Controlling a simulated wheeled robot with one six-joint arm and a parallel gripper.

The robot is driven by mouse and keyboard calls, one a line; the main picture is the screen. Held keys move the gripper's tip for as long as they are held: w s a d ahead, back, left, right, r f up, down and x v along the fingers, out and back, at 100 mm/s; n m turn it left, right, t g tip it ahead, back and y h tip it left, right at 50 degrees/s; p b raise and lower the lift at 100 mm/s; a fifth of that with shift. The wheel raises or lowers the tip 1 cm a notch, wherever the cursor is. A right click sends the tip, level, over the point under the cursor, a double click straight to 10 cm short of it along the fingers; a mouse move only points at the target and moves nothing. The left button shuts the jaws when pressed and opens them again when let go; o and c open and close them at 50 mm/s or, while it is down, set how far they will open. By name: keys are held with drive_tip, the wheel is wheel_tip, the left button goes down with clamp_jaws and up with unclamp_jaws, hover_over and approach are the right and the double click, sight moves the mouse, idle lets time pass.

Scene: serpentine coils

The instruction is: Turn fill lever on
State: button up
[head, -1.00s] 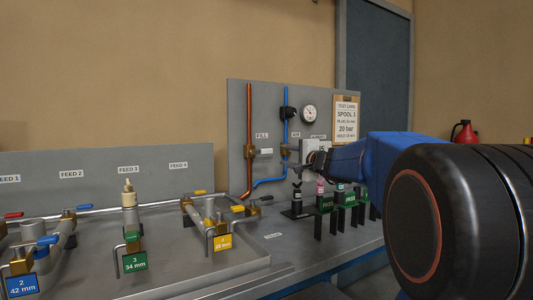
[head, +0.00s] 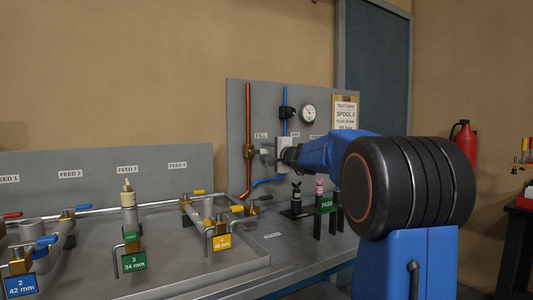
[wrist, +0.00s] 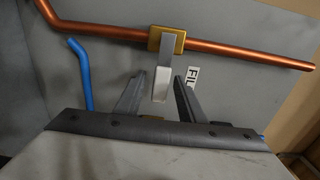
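The fill lever (wrist: 163,80) is a pale grey handle on a brass valve body (wrist: 166,39), which sits on the copper pipe (wrist: 225,47). In the head view the brass valve (head: 249,152) is on the upright copper pipe beside the FILL label, and the lever is largely covered by my gripper. My gripper (wrist: 158,82) is open in the wrist view, with one finger on each side of the lever's free end. Gaps show between the lever and both fingers. The lever sticks out sideways from the pipe.
A blue pipe (head: 285,97) with a black valve knob and a gauge (head: 309,113) are right of the copper pipe. Plug stands (head: 296,203) are on the bench below my arm. Feed pipes with coloured levers fill the tray (head: 190,281) at left.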

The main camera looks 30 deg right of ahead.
drive_tip(key=shift+c, duration=0.6)
clamp_jaws()
